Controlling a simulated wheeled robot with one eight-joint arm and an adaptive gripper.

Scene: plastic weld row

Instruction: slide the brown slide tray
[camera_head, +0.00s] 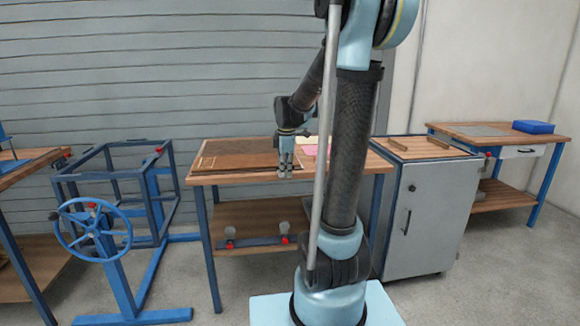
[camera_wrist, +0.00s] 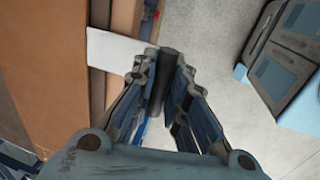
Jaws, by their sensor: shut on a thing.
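The brown slide tray (camera_head: 232,155) lies flat on the wooden top of the middle workbench. It also fills the left of the wrist view (camera_wrist: 45,75). A white strip (camera_wrist: 113,50) reaches from the tray's side to a dark round handle (camera_wrist: 167,66). My gripper (camera_head: 285,173) points down at the bench's front edge, at the right part of the tray. In the wrist view my gripper (camera_wrist: 166,72) has its fingers on both sides of the dark handle and is shut on it. My arm hides part of the bench top to the right.
Pink and yellow sheets (camera_head: 311,148) lie behind my gripper. A blue frame with a handwheel (camera_head: 93,228) stands left of the bench (camera_head: 207,178). A grey cabinet (camera_head: 432,220) stands close on the right. Open floor lies in front of the bench.

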